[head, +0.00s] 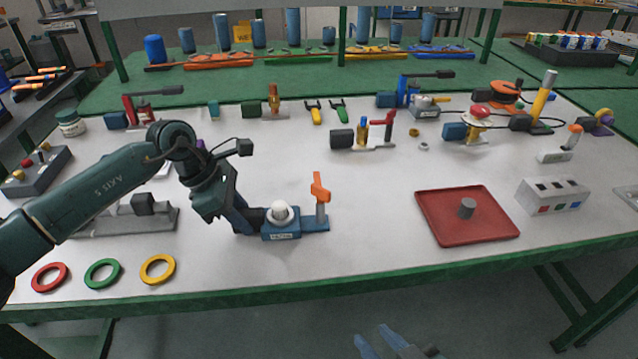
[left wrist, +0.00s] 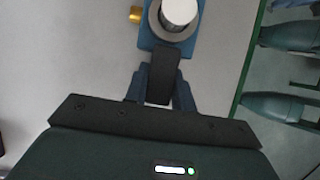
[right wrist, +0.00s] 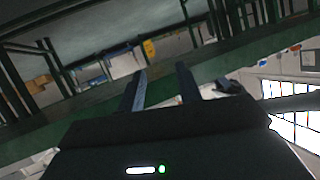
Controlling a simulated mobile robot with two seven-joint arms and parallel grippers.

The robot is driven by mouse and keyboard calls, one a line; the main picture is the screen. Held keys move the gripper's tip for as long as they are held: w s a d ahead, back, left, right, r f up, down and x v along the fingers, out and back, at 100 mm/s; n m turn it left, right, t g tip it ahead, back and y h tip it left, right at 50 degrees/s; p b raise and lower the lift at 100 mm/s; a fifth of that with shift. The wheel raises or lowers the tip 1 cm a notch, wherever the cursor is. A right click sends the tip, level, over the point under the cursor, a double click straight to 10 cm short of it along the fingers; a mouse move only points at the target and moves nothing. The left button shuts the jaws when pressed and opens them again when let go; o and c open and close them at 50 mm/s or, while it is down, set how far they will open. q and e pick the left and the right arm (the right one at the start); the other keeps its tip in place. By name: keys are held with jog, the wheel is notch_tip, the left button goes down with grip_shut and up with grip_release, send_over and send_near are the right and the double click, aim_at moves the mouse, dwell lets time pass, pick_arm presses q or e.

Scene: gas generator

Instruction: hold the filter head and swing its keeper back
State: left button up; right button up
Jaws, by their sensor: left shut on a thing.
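The filter head is a small blue block (head: 281,236) with a white dome (head: 279,210) on top, standing on the table near the front edge. My left gripper (head: 254,216) is shut on the dark tab at its left side. The left wrist view shows this dark tab (left wrist: 163,76) between the fingers, with the round white top (left wrist: 179,12) beyond. An orange lever (head: 320,188), which looks like the keeper, stands on a grey post on a blue plate right of the dome, apart from it. My right gripper (head: 380,342) is open and empty, low in front of the table.
A red tray (head: 440,228) with a grey peg lies to the right. Red, green and yellow rings (head: 102,272) lie at the front left. A grey fixture (head: 120,221) stands behind them. The table between the lever and the tray is clear. The green table edge (head: 330,286) runs along the front.

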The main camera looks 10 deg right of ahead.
pick_arm(q)
grip_shut()
pick_arm(e)
jog(key=shift+w, duration=0.1)
jog(key=shift+o, duration=0.4)
